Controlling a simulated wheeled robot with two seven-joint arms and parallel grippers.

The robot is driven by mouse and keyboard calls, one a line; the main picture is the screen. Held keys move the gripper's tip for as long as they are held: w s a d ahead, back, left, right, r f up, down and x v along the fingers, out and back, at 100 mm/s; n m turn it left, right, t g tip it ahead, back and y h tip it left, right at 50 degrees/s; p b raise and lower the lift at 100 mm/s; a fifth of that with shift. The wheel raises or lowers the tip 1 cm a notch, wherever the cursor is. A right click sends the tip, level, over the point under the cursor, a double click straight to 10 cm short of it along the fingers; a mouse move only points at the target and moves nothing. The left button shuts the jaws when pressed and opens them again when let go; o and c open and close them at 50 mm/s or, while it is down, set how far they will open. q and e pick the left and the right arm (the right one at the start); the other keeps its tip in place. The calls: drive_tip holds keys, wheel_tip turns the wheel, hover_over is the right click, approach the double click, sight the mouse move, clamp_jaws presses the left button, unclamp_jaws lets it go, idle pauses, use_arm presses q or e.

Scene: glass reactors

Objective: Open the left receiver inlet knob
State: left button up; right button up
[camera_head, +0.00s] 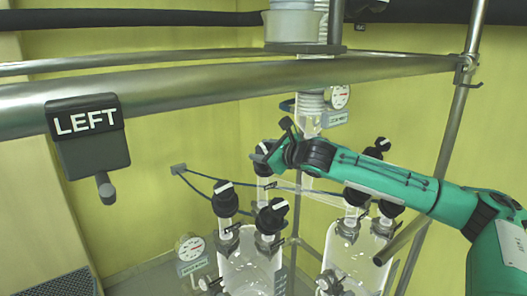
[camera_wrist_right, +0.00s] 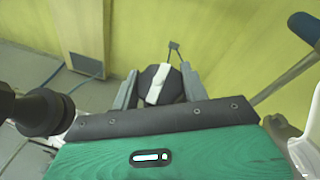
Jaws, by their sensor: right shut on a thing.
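My right gripper (camera_head: 263,153) reaches in from the right in the head view and is shut on a black knob. In the right wrist view, the knob (camera_wrist_right: 158,84) with its white pointer bar sits between the two grey fingers; the pointer is slightly tilted from upright. In the head view this knob is largely hidden by the gripper, above and behind the left glass vessel (camera_head: 248,268). That vessel carries two more black knobs with white pointers, one at left (camera_head: 225,200) and one at right (camera_head: 272,214). My left gripper is not in view.
A second glass vessel (camera_head: 352,258) stands at right, with black knobs on top. A black LEFT sign (camera_head: 88,135) hangs from a steel rail (camera_head: 190,85). Gauges (camera_head: 190,247) and thin cables are nearby. Dark knob-like parts (camera_wrist_right: 40,111) lie left of the gripper in the wrist view.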

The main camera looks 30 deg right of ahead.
drive_tip(key=shift+r, duration=0.1)
drive_tip(key=o, duration=1)
drive_tip(key=shift+s+d+b, duration=0.1)
drive_tip(key=shift+s+b, duration=0.2)
drive_tip(key=shift+s, duration=0.15)
drive_tip(key=b+v, duration=0.3)
drive_tip(key=v, duration=0.9)
drive_tip(key=shift+s, duration=0.4)
drive_tip(key=shift+r, duration=0.1)
